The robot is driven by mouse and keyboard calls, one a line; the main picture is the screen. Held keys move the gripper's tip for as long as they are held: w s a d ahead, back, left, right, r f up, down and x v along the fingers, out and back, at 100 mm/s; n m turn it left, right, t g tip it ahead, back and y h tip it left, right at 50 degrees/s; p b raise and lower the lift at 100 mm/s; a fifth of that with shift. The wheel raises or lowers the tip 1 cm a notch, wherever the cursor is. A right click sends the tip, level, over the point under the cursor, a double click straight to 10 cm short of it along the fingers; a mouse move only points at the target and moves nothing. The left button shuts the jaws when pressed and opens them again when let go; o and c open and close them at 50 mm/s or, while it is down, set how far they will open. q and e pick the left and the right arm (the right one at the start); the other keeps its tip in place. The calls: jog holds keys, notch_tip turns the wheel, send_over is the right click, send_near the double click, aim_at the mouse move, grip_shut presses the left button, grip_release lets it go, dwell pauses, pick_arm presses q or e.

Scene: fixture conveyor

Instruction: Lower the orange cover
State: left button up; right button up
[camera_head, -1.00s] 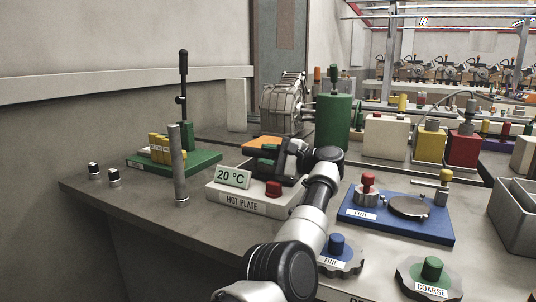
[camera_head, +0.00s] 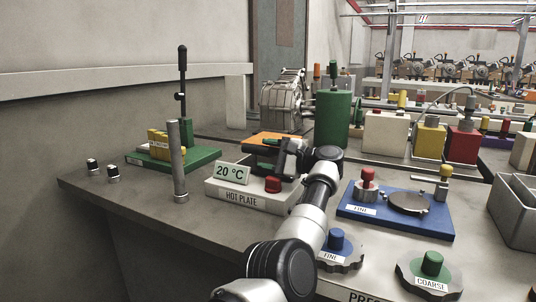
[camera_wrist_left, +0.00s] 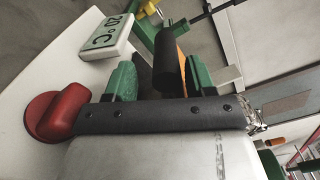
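The orange cover (camera_head: 277,137) shows as a flat strip at the back of the hot plate, partly hidden behind my left gripper. In the left wrist view only a thin orange sliver (camera_wrist_left: 181,68) of it shows. My left gripper (camera_head: 262,160) is over the hot plate (camera_head: 240,196). In the wrist view, its green-padded fingers (camera_wrist_left: 160,80) are apart, with a black cylindrical handle (camera_wrist_left: 167,62) between them. The handle appears closer to the right finger; contact cannot be told. My right gripper is not in view.
A red knob (camera_head: 273,185) and a "20 °C" display (camera_head: 232,174) stand at the front of the hot plate. A grey post (camera_head: 178,165) is to the left, a green cylinder (camera_head: 333,118) behind, and a blue fixture (camera_head: 390,222) to the right.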

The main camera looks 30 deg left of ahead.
pick_arm(q)
jog(key=shift+r, duration=0.15)
jog(key=shift+r, duration=0.35)
notch_tip(320, 180, up, 3)
jog(key=shift+w+f+p, duration=0.1)
jog(key=shift+p, duration=0.3)
jog(key=d+r+p, duration=0.4)
jog(key=d+r, duration=0.3)
jog(key=d, duration=0.4)
jog(key=shift+d, duration=0.35)
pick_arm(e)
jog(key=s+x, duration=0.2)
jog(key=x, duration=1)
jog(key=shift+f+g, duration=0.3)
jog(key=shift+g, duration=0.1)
pick_arm(q)
jog(key=shift+c, duration=0.2)
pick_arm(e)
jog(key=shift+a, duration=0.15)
